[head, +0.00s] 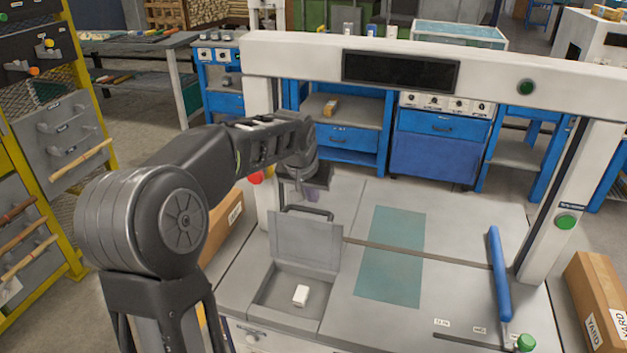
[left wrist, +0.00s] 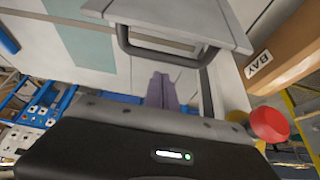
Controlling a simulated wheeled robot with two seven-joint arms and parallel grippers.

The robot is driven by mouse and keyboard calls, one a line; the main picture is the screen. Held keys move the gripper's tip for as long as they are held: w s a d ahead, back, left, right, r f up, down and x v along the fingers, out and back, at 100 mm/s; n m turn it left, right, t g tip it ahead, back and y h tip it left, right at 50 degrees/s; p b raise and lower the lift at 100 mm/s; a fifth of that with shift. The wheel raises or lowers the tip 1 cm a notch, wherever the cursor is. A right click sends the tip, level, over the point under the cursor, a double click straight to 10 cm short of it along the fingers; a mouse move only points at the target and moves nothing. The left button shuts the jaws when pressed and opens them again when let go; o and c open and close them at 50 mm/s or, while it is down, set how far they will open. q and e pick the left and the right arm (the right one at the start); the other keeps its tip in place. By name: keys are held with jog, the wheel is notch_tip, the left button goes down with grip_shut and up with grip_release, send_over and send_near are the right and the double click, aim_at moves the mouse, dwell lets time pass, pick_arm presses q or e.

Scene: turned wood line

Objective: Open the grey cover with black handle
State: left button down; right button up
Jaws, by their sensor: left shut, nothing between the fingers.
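The grey cover (head: 305,240) stands raised, nearly upright, at the back of its open box in the head view. Its black handle (head: 308,211) is along the top edge. The cover (left wrist: 185,12) and handle (left wrist: 160,52) also show at the top of the left wrist view. My left gripper (head: 312,194) is just behind and above the handle, shut and empty. Its fingers (left wrist: 162,88) appear close to the handle but not around it; whether they touch it is unclear. My right gripper is not in view.
The open box (head: 265,298) holds a small white block (head: 300,295). A white frame (head: 400,70) spans the bench. A blue bar (head: 499,272) stands at right. A red button (left wrist: 268,124) and a cardboard box (left wrist: 285,50) are beside my left gripper.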

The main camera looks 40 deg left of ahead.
aim_at(308, 210)
pick_arm(q)
jog(key=shift+s+d+f, duration=0.1)
jog(key=shift+s+d, duration=0.15)
jog(key=shift+s, duration=0.5)
jog(key=shift+s, duration=0.1)
jog(key=shift+s+d+r, duration=0.2)
jog(key=shift+s+d, duration=0.1)
jog(key=shift+s, duration=0.45)
jog(key=shift+s+d+r, duration=0.2)
jog(key=shift+s+d, duration=0.05)
jog(key=shift+s, duration=0.45)
jog(key=shift+w, duration=0.1)
